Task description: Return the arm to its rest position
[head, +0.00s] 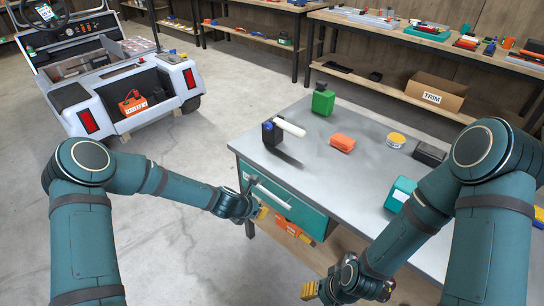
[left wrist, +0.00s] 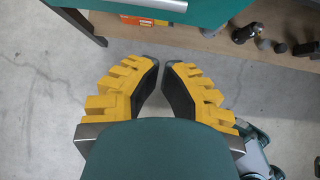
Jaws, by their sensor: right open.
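My left arm comes in from the left in the head view. My left gripper (head: 260,213) hangs beside the front left corner of the grey-topped workbench (head: 300,165), by its teal drawer (head: 285,205). In the left wrist view, its yellow fingers (left wrist: 161,66) angle inward with a narrow gap at the tips. Only floor shows between them, and how far they are open is unclear. My right gripper (head: 346,292) is low at the bottom of the head view, in front of the workbench, with its yellow fingers apart and nothing visible between them.
On the workbench stand a dark block with a white cylinder (head: 290,127), a green canister (head: 323,101), an orange item (head: 342,142), a yellow-topped tin (head: 396,138) and a teal box (head: 400,193). A white cart (head: 115,80) stands at the upper left. Open floor lies between.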

